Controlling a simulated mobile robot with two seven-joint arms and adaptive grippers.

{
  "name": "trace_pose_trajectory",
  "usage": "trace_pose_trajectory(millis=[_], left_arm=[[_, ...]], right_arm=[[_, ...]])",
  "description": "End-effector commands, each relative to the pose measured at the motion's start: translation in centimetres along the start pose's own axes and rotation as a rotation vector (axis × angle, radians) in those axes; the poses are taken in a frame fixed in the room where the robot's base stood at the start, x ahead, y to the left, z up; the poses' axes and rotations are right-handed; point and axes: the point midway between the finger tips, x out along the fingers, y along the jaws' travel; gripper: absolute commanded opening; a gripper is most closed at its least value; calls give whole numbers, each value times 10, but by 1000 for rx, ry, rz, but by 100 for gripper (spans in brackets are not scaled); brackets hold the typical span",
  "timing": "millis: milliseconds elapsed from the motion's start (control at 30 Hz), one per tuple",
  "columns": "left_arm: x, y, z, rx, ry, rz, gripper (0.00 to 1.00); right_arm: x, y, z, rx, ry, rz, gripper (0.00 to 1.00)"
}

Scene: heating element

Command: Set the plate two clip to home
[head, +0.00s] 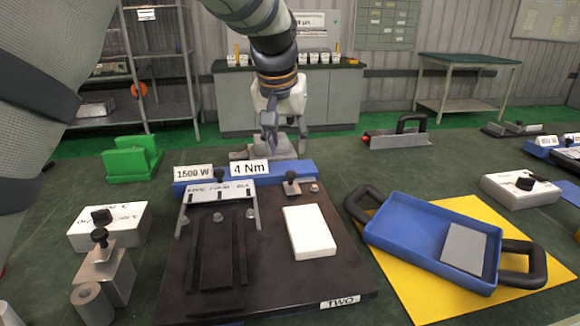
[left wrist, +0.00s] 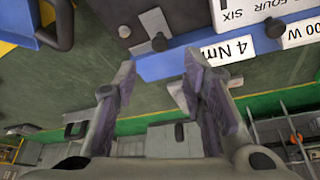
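Plate two (head: 270,272) is a dark plate with a "TWO" label at its front right corner. A small metal clip with a black knob (head: 291,186) sits at its back edge, right of centre. The clip also shows in the left wrist view (left wrist: 157,32), beyond my fingertips. My left gripper (head: 270,143) hangs beyond the blue bar (head: 192,188) behind the plate, apart from the clip. The left wrist view shows its fingers (left wrist: 158,72) spread with nothing between them. My right gripper is not in view.
The bar carries "1500 W" and "4 Nm" labels. A white block (head: 310,231) and a metal bracket (head: 217,206) lie on the plate. A blue tray (head: 420,235) is right on a yellow mat (head: 420,297). A green stand (head: 131,160) is left; a grey metal piece (head: 283,152) is behind.

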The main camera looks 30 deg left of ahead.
Motion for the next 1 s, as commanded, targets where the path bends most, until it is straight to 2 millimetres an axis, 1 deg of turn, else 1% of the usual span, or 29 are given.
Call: trace_pose_trajectory(millis=[33,200,300,400,533,733,767,800,867,900,933,1000], left_arm=[[20,0,3,0,-15,-3,38],[66,-1,4,0,-14,-3,38],[85,-1,3,-1,-12,-3,38],[97,0,2,-1,-9,-2,38],[103,-1,2,-1,-5,-2,38],[102,-1,1,-1,-3,-1,38],[102,-1,1,-1,-3,-1,36],[102,0,1,-1,-3,-1,27],[102,0,1,0,-4,-1,13],[102,0,1,0,-4,-1,4],[102,0,1,0,-4,-1,0],[102,-1,2,0,-4,-1,0]], right_arm=[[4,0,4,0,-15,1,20],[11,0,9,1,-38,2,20],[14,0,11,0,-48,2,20],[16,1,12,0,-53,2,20],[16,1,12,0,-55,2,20],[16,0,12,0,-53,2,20],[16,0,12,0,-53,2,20],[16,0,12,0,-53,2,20],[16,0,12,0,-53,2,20],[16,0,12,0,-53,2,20],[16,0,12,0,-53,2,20],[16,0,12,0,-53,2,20]])
